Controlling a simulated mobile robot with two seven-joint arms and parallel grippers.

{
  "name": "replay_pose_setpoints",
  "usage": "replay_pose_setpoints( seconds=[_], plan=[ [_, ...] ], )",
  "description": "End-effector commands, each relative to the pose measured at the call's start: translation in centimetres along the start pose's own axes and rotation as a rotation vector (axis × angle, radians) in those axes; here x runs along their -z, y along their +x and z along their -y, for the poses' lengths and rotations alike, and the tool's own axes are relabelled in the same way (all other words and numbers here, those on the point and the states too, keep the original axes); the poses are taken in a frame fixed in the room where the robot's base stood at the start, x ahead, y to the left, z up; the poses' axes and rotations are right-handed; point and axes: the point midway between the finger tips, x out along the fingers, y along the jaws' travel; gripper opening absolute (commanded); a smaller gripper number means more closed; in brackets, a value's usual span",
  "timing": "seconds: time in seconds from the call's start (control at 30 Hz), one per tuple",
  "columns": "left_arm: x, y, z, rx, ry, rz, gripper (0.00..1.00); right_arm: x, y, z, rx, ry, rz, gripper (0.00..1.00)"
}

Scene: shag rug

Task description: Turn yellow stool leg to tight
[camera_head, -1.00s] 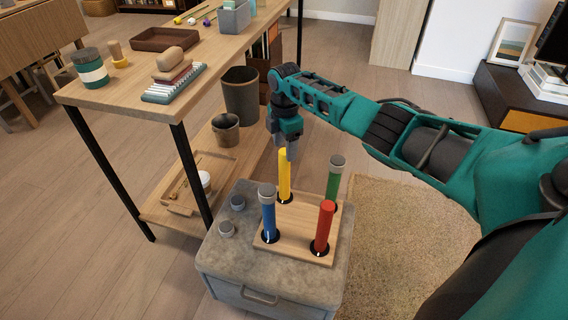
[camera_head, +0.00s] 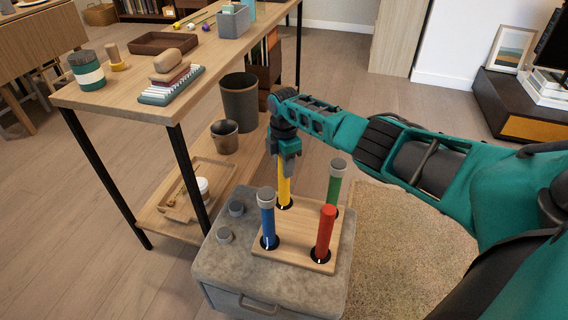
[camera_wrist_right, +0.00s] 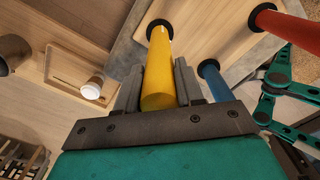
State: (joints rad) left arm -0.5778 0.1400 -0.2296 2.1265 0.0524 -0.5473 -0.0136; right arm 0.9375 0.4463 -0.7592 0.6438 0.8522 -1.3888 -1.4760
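The yellow stool leg (camera_head: 284,190) stands upright in a hole at the back of the wooden stool seat (camera_head: 287,230). My right gripper (camera_head: 286,168) comes down over its top end. In the right wrist view the yellow leg (camera_wrist_right: 158,75) lies between the two fingers (camera_wrist_right: 160,85), which look flush against both its sides. The leg's lower end meets a dark ring in the board. A blue leg (camera_head: 267,222), a red leg (camera_head: 325,232) and a green leg (camera_head: 335,185) stand in the other holes. My left gripper is not in view.
A wooden table (camera_head: 130,95) stands behind left, a dark bin (camera_head: 240,100) beneath. A shag rug (camera_head: 400,250) lies right.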

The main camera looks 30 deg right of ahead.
Motion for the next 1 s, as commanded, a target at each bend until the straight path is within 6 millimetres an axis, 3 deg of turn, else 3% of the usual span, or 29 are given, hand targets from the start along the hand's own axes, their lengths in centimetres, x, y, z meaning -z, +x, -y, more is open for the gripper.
replay_pose_setpoints(
  seconds=[0.3, 0.67, 1.0],
  plan=[
    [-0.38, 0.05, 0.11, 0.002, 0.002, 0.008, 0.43, -0.01, 0.01, 0.02, 0.001, 0.000, 0.000, 0.06],
    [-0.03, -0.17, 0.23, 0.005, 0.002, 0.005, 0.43, 0.02, -0.05, 0.07, 0.003, 0.060, -0.001, 0.05],
    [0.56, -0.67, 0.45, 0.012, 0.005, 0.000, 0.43, 0.11, -0.17, 0.03, 0.002, 0.308, -0.002, 0.05]
  ],
)
